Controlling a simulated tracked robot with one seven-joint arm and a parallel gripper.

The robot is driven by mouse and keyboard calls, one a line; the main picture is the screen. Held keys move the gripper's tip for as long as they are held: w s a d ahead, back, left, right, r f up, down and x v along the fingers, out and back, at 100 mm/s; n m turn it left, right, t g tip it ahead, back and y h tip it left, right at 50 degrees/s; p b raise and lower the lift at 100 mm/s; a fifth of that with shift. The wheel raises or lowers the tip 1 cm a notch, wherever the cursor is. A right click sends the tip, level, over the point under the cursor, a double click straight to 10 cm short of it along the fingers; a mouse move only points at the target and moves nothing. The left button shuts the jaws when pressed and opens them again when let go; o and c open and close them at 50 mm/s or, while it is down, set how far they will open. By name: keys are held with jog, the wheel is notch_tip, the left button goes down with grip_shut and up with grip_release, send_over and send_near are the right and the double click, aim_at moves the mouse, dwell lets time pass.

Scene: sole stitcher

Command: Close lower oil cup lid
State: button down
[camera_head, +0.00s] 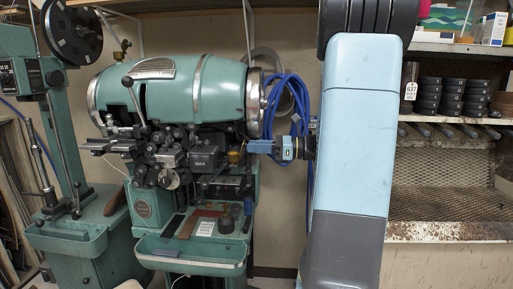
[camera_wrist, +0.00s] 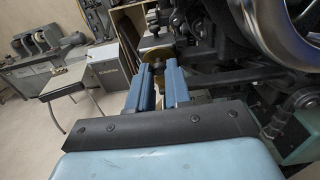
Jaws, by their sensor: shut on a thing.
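The green sole stitcher (camera_head: 170,92) stands left of my arm. A small brass part (camera_head: 234,157), seemingly the lower oil cup, sits on the right side of its dark mechanism. My gripper (camera_head: 250,147) reaches in from the right, its fingertips at this brass part. In the wrist view, the two blue fingers of my gripper (camera_wrist: 160,72) point forward, with a round brass piece (camera_wrist: 156,54) at their tips. The fingers are shut on a small part there, apparently the oil cup lid. Its hinge and tilt are too small to make out.
Blue hose coils (camera_head: 292,98) hang behind my gripper. The silver handwheel (camera_wrist: 285,30) and dark machine parts are close on the right in the wrist view. A green tray (camera_head: 190,252) is below.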

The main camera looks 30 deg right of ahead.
jog(key=shift+r, duration=0.1)
jog(key=r+g+h, duration=0.1)
jog(key=h, duration=0.1)
jog(key=w+a+g+h, duration=0.1)
jog(key=h, duration=0.1)
jog(key=r+g+h, duration=0.1)
jog(key=shift+w+a+r+g+h, duration=0.15)
jog(key=shift+a+r+g+h, duration=0.2)
jog(key=shift+g+h, duration=0.05)
jog(key=g+h, duration=0.1)
jog(key=w+a+h, duration=0.1)
jog(key=shift+a+r+g+h, duration=0.15)
jog(key=shift+r+g+h, duration=0.2)
jog(key=shift+g+h, duration=0.05)
jog(key=shift+w+a+g+h, duration=0.25)
jog(key=shift+g+h, duration=0.25)
jog(key=shift+h, duration=0.25)
jog(key=shift+w+a+g+h, duration=0.15)
jog(key=shift+a+g+h, duration=0.3)
jog(key=shift+h, duration=0.3)
jog(key=shift+r, duration=0.1)
jog(key=c, duration=1.1)
grip_release()
jog(key=shift+o, duration=0.2)
